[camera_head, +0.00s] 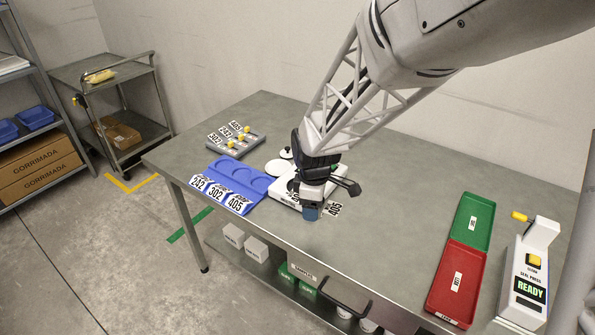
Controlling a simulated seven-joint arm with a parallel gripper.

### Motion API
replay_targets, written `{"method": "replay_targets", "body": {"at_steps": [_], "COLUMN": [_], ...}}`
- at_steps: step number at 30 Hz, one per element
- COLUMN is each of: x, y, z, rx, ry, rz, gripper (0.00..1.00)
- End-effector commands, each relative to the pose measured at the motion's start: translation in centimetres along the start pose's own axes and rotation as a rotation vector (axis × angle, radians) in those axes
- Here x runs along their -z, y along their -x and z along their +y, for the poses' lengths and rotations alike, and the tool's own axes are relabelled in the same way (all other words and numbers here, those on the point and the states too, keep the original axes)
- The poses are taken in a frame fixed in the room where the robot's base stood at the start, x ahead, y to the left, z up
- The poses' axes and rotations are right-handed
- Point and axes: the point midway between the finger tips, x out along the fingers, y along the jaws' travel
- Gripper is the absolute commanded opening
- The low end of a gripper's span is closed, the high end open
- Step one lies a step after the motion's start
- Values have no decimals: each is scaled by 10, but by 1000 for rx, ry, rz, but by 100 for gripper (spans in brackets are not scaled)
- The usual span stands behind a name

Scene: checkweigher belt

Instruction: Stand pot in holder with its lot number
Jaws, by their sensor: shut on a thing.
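My gripper (313,198) points down over the front of the white scale unit. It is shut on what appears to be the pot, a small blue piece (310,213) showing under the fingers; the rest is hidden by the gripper. A white tag reading 405 (333,208) shows just right of it; I cannot tell whether it is on the pot. The blue holder (258,172) lies left of the gripper, with round recesses that look empty. Its front labels read 242 (198,183), 302 (216,192) and 405 (236,203).
A grey block (238,148) with yellow knobs carries labels 302, 242 and 405. The white scale unit (281,192) is partly hidden. At right are a green tray (473,220), a red tray (457,283) and a seal press (530,275) reading READY. The table between is clear.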

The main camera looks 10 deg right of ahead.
Motion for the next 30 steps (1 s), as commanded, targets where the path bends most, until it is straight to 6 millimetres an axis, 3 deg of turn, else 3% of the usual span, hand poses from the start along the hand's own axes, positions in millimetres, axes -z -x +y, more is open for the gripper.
{"method": "replay_targets", "body": {"at_steps": [17, 23, 30], "x": [3, 11, 29], "y": [1, 3, 8], "z": [6, 27, 70], "rx": [1, 0, 0], "ry": [-11, -52, -141], "rz": [0, 0, 0], "gripper": [36, 36, 36]}}
